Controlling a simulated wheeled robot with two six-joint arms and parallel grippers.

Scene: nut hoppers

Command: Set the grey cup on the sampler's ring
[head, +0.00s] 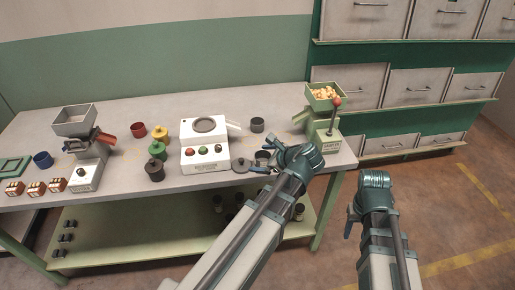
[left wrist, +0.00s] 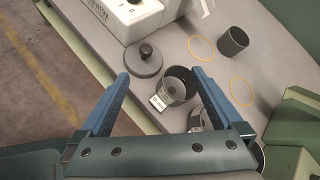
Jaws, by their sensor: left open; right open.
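A grey cup with a white tag (left wrist: 178,88) stands on the table between the open fingers of my left gripper (left wrist: 160,76), nearer the right finger; I cannot tell whether they touch. It also shows in the head view (head: 262,156), partly hidden by the gripper. A second, darker grey cup (left wrist: 233,42) stands further back, also in the head view (head: 257,125). A grey lid with a black knob (left wrist: 146,62) lies beside the tagged cup. My right gripper (head: 349,222) is open, off the table's right end.
A green hopper machine with nuts (head: 325,95) and a red lever stands at the right. A grey hopper machine (head: 75,122), coloured cups and small packs stand at the left. Yellow rings (left wrist: 201,48) mark the tabletop. A lower shelf (head: 150,225) holds more parts.

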